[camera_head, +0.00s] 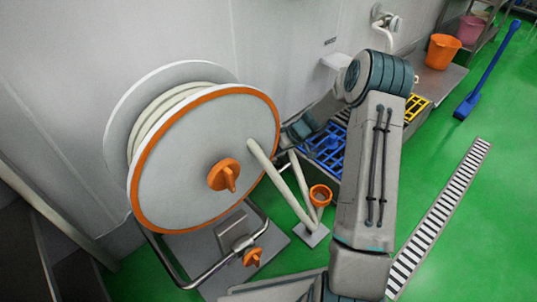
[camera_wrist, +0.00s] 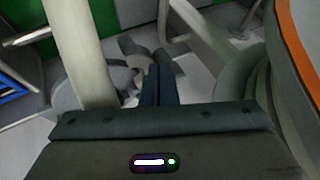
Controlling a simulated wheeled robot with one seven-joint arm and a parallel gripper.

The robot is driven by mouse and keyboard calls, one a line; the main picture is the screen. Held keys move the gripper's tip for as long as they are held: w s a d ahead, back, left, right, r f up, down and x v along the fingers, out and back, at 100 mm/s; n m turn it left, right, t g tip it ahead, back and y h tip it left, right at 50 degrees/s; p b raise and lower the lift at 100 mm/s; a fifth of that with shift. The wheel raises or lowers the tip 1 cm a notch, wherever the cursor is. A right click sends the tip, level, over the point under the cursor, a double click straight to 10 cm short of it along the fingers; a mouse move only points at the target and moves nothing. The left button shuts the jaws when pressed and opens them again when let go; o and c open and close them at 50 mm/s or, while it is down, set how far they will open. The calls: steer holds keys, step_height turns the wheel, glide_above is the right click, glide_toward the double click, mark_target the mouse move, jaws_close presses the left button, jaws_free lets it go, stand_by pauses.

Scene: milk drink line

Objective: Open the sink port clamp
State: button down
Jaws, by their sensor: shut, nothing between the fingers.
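My gripper (camera_wrist: 159,72) shows in the wrist view with its two dark fingers together and nothing between them. Just beyond the fingertips are rounded grey parts (camera_wrist: 134,48) that may belong to the sink port clamp; they are blurred, and I cannot tell whether it is open or closed. A thick pale pipe or hose (camera_wrist: 80,50) runs down just left of the fingers. In the head view my arm reaches behind the hose reel's right edge, so the fingertips are hidden there. No clamp can be made out clearly in the head view.
The large hose reel (camera_head: 190,150) with orange rim stands close left of my arm; its rim also shows at right in the wrist view (camera_wrist: 300,40). A blue grid (camera_head: 328,150) lies behind the arm. An orange bucket (camera_head: 441,52) stands farther right. Green floor (camera_head: 490,220) is free at right.

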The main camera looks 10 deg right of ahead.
steer(key=shift+d, duration=0.1)
steer(key=s+d+r+p, duration=0.3)
steer(key=s+d+r, duration=0.1)
steer(key=d+r, duration=0.45)
steer(key=s+a+r+m+h+p, duration=0.1)
steer(key=s+a+r+p, duration=0.15)
steer(key=r+p, duration=0.55)
steer(key=s+a+r+h+p, duration=0.2)
steer(key=s+r+p, duration=0.15)
steer(key=r, duration=0.75)
steer(key=s+a+r+m+h+p, duration=0.15)
steer(key=s+r+p, duration=0.3)
steer(key=r, duration=0.55)
steer(key=s+a+r+m+h+p, duration=0.1)
steer(key=s+r+p, duration=0.4)
steer(key=r, duration=0.3)
steer(key=s+r+m+p, duration=0.1)
steer(key=s+r+p, duration=0.5)
steer(key=r, duration=0.3)
steer(key=s+a+r+m+t+h+p, duration=0.1)
steer(key=s+r+m+p, duration=0.1)
steer(key=s+r+p, duration=0.3)
step_height(320, 180, up, 3)
steer(key=p, duration=0.3)
steer(key=shift+s+a+r+h, duration=0.15)
steer(key=shift+s+a+h, duration=0.15)
steer(key=shift+a+h, duration=0.05)
